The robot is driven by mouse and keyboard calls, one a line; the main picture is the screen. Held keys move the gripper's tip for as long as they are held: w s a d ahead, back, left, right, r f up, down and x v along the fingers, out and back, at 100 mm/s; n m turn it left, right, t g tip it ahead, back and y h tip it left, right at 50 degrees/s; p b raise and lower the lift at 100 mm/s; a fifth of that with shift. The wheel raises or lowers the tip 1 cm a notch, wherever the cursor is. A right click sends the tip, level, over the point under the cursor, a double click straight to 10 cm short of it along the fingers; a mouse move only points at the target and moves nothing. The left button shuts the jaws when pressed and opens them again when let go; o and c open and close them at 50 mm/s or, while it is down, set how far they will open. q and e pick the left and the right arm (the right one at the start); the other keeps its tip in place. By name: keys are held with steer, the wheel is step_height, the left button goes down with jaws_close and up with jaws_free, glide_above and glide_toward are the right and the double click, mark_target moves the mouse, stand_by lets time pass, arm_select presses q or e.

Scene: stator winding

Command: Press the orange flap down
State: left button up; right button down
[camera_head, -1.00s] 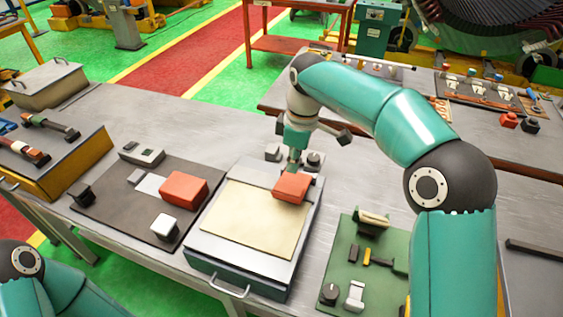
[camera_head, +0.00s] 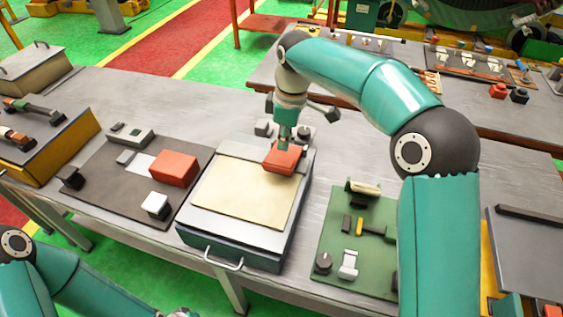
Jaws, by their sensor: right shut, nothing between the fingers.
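The orange flap (camera_head: 284,159) is at the far right part of the cream panel (camera_head: 242,193) on top of the grey box (camera_head: 213,229). My right gripper (camera_head: 283,147) points down with its shut fingertips at the flap's upper surface. It seems to touch the flap, though the exact contact is too small to tell. The flap looks tilted a little. My left arm shows at the bottom left, and its gripper (camera_head: 181,313) is only just in view at the bottom edge.
A dark mat (camera_head: 105,192) to the left holds an orange block (camera_head: 174,168) and a white block (camera_head: 155,205). A green board (camera_head: 343,225) with small parts lies right of the box. Small grey knobs stand behind the box. Bare table lies at the back left.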

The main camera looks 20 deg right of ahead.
mark_target(281, 160)
step_height(281, 160, down, 3)
steer(key=shift+w+a+r+b, duration=0.1)
steer(key=shift+w+b, duration=0.05)
steer(key=shift+b, duration=0.7)
steer(key=shift+f+b, duration=0.35)
arm_select(q)
step_height(281, 160, down, 4)
steer(key=shift+r, duration=0.2)
arm_select(e)
steer(key=shift+f, duration=0.1)
